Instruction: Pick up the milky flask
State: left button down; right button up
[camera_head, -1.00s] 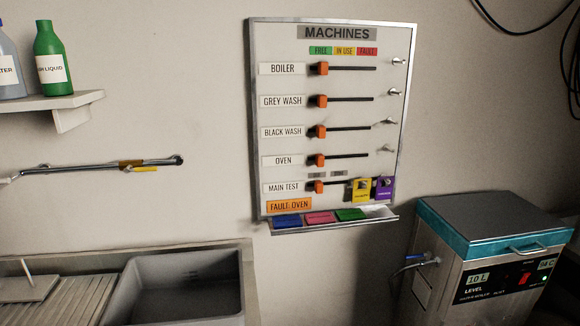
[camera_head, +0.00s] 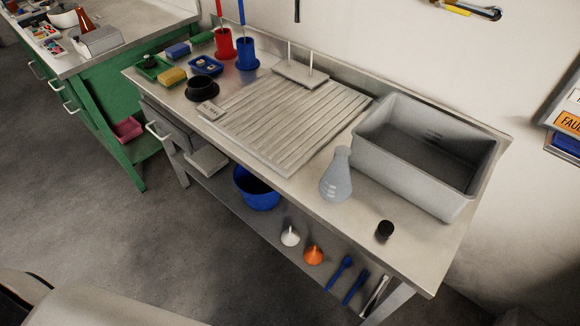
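The milky flask (camera_head: 336,177) is a translucent, whitish-grey conical flask with pale markings. It stands upright on the metal counter (camera_head: 300,192), close to the front edge, between the ribbed draining board and the grey basin. Neither of my grippers shows in the head view. A pale rounded shape at the bottom left looks like part of my own body.
The grey basin (camera_head: 405,152) is right behind the flask. A small black cap (camera_head: 384,230) lies to its right. The ribbed draining board (camera_head: 285,125) is on its left. A lower shelf holds a blue bucket (camera_head: 257,190). Floor in front is clear.

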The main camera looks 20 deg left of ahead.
aim_at(335, 186)
jog(key=u, duration=0.1)
jog(key=i+j+z, duration=0.1)
jog(key=i+j, duration=0.15)
jog(key=i+j+z, duration=0.1)
jog(key=j, duration=0.35)
jog(key=i+j+z, duration=0.1)
jog(key=i+j, duration=0.2)
jog(key=i+j+z, duration=0.1)
jog(key=j, duration=0.35)
jog(key=z, duration=1)
